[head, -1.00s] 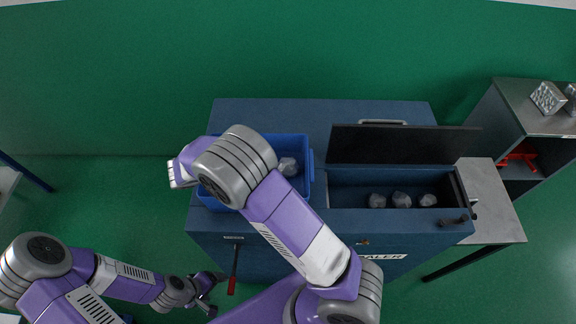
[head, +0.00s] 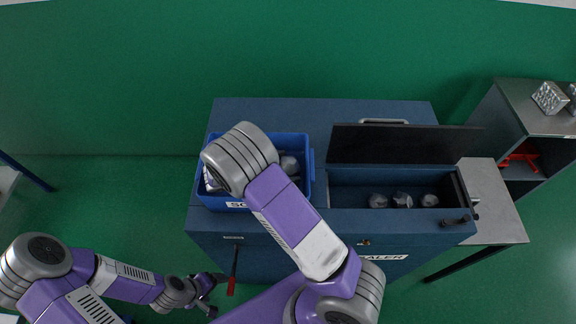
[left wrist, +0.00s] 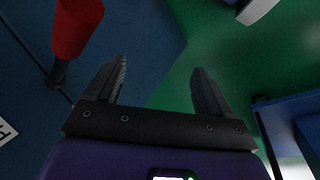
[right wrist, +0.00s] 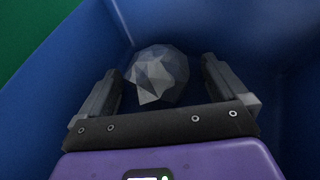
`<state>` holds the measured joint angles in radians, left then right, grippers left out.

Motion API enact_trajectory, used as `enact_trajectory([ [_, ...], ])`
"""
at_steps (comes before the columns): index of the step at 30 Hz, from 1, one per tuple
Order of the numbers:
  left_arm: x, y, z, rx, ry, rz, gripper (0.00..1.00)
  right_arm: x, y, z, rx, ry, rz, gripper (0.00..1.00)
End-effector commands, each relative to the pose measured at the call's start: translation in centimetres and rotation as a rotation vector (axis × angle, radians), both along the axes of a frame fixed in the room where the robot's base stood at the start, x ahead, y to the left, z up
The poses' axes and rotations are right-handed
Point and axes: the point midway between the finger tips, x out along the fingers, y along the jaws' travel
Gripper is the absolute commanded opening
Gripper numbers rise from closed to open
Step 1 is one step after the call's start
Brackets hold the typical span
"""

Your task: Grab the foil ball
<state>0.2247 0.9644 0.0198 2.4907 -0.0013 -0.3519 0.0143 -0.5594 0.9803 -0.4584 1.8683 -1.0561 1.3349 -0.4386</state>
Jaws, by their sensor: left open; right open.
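A blue bin (head: 308,185) stands on the left of the blue cabinet top. A grey crumpled foil ball (head: 289,165) shows at the bin's right side in the head view. My right gripper (right wrist: 160,85) is down inside the bin, open. In the right wrist view a faceted foil ball (right wrist: 158,73) sits between and just beyond its fingers; contact is not clear. I cannot tell if this is the same ball. In the head view my right arm hides most of that gripper. My left gripper (left wrist: 160,78) is open and empty, low in front of the cabinet.
An open compartment (head: 350,184) with several foil balls (head: 402,199) lies right of the bin, its dark lid (head: 400,144) raised. A red-handled lever (head: 232,285) on the cabinet front is close to my left gripper. A side shelf (head: 540,118) stands at the right.

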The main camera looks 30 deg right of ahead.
Motion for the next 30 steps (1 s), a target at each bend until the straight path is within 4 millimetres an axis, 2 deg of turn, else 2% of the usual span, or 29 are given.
enact_trajectory([
  [3, 0.01, 0.01, 0.01, 0.000, 0.000, 0.000, 0.82, 0.01, 0.03, 0.02, 0.000, 0.000, 0.001, 0.99],
  [4, 0.01, 0.01, 0.01, 0.000, 0.000, 0.000, 0.82, 0.01, 0.03, 0.02, 0.000, 0.000, 0.001, 0.96],
  [15, 0.00, 0.00, 0.01, 0.000, 0.000, 0.000, 0.82, 0.04, 0.07, 0.04, 0.000, 0.000, 0.001, 0.42],
  [30, 0.00, 0.00, 0.67, 0.000, 0.000, 0.000, 0.82, 0.01, 0.05, 0.80, 0.000, 0.000, 0.000, 0.42],
])
